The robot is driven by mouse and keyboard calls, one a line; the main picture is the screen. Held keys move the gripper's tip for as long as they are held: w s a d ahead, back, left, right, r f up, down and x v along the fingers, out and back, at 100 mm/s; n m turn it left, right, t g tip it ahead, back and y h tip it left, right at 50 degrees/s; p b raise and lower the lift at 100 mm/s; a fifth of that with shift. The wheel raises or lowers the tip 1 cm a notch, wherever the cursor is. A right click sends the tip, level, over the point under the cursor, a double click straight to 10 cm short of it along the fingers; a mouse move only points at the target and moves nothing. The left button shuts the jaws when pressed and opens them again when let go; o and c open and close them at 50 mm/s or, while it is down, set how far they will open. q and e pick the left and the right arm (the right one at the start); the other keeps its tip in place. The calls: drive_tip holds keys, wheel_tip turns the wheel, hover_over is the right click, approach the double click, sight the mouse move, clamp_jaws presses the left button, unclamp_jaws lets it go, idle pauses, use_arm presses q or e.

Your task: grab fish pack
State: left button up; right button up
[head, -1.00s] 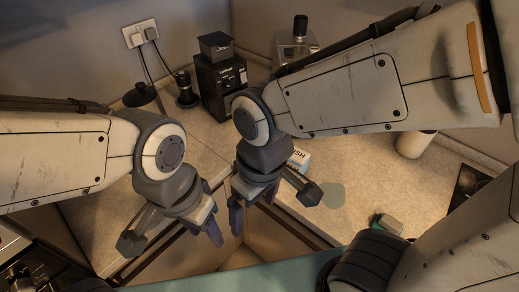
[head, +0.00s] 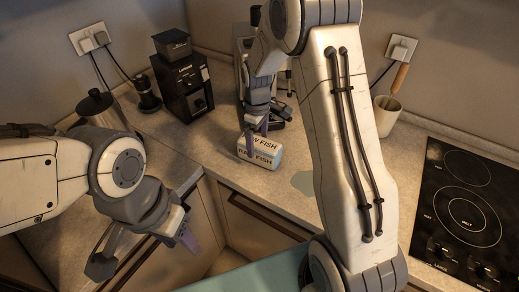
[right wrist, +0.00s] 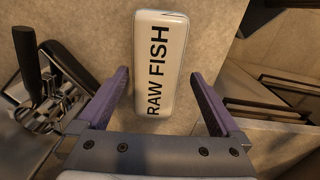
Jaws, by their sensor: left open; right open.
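The fish pack (head: 260,154) is a white block with "RAW FISH" on its side, lying on the counter near the inner corner. My right gripper (head: 259,122) is open, just above and behind the pack in the head view. In the right wrist view the pack (right wrist: 160,62) lies upright in the picture, ahead of the open purple fingers (right wrist: 158,78), its near end reaching into the gap between them. It looks free, with no grip on it. My left gripper (head: 186,238) is open and empty, low at the left by the counter's front edge, away from the pack.
A coffee machine (head: 242,60) is behind my right gripper. A utensil cup (head: 386,114) and black hob (head: 463,210) are at the right. A greenish round patch (head: 304,184) lies beside the pack.

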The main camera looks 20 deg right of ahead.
drive_tip(key=f, duration=0.1)
drive_tip(key=f+p, duration=0.1)
drive_tip(key=f, duration=0.2)
drive_tip(key=shift+w+f+p, duration=0.3)
drive_tip(key=shift+p, duration=0.1)
drive_tip(key=shift+f, duration=0.55)
drive_tip(key=c, duration=1.4)
drive_tip(key=shift+w, duration=0.1)
clamp_jaws()
drive_tip(key=shift+r, duration=0.15)
